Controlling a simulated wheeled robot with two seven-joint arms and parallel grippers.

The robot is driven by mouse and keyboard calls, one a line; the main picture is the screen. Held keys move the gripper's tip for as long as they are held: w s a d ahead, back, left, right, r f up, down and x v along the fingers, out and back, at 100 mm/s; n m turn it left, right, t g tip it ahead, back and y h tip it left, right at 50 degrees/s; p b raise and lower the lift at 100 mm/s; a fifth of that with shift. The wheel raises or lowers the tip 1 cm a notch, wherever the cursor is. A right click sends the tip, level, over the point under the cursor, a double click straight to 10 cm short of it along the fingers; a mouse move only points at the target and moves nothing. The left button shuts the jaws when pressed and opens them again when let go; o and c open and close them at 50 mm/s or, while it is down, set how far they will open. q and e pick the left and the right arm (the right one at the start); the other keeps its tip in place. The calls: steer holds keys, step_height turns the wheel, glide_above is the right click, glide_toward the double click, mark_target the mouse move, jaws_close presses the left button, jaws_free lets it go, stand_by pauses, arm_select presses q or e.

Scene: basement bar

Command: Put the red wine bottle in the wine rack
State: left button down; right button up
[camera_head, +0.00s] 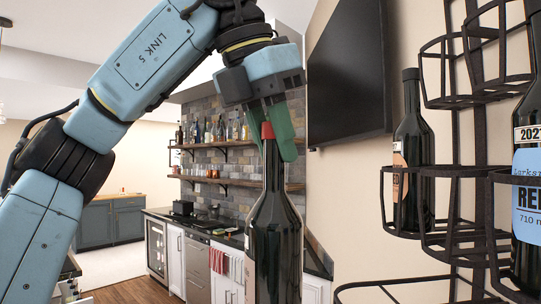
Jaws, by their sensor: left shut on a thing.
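A dark wine bottle with a red cap (273,225) hangs upright in the middle of the head view, its lower end cut off by the frame's bottom edge. My left gripper (272,130) comes down from above and is shut on the bottle's neck near the cap. The black metal wine rack (441,171) is on the wall at the right, with several open wire rings. The held bottle is to the left of the rack and apart from it in the picture. My right gripper is not in view.
A dark bottle (413,140) stands in a left ring of the rack, and another with a blue label (526,160) is at the right edge. A black television (347,75) hangs on the wall behind. Shelves (230,183) with bottles and a counter (200,224) are farther back.

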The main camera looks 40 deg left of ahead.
arm_select(q)
steer(key=shift+w+d+p, duration=1.15)
steer(key=shift+w+d, duration=4.8)
steer(key=shift+d, duration=0.45)
step_height(320, 180, down, 11)
steer(key=shift+f, duration=0.15)
steer(key=shift+w+d+f+b, duration=0.1)
steer(key=shift+b, duration=0.2)
steer(key=c, duration=1.6)
jaws_free()
steer(key=shift+f, duration=0.2)
steer(key=o, duration=0.4)
steer(key=shift+r, duration=0.1)
